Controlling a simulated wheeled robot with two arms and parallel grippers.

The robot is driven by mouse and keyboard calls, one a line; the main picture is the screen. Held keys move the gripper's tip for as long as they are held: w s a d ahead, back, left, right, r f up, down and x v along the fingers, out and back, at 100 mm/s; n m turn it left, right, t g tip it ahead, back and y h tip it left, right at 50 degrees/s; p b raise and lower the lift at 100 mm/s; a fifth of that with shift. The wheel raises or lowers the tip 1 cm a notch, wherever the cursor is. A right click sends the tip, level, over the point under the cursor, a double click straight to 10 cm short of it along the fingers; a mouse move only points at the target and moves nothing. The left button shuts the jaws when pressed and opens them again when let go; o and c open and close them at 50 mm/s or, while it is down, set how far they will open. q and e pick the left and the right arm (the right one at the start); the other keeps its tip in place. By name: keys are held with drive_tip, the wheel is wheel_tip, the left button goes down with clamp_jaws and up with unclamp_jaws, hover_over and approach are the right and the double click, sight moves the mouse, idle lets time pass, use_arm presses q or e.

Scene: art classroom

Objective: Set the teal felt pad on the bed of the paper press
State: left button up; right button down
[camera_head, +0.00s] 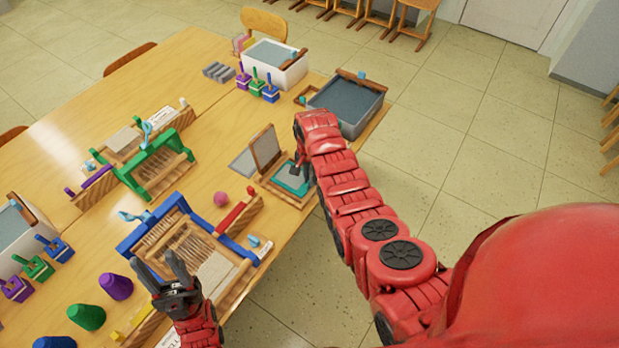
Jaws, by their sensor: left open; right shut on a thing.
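The paper press is a small wooden base (266,186) with an upright hinged lid board (266,147) at its back left, near the table's right edge. The teal felt pad (291,185) is over the press bed, flat or nearly so; I cannot tell whether it touches the bed. My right gripper (297,172) reaches down from the right and is shut on the pad; the arm partly hides its fingertips. My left gripper (171,274) is open and empty, with fingers spread over the front of the blue-framed loom.
The blue-framed loom (150,218) and green-framed loom (146,190) stand left of the press. A grey basin (347,105) and white tub (273,68) stand behind it. A pink ball (221,199) and red bar (231,217) lie between the press and blue loom.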

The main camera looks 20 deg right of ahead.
drive_tip(key=c, duration=0.9)
unclamp_jaws()
drive_tip(key=shift+w+r+b, duration=0.1)
drive_tip(key=shift+r+b, duration=0.2)
drive_tip(key=shift+r, duration=0.55)
wheel_tip(320, 180, up, 7)
drive_tip(key=shift+f+b, duration=0.1)
drive_tip(key=shift+b, duration=0.85)
wheel_tip(320, 180, up, 9)
drive_tip(key=p, duration=0.8)
drive_tip(key=shift+p, duration=0.3)
drive_tip(key=shift+f, duration=0.1)
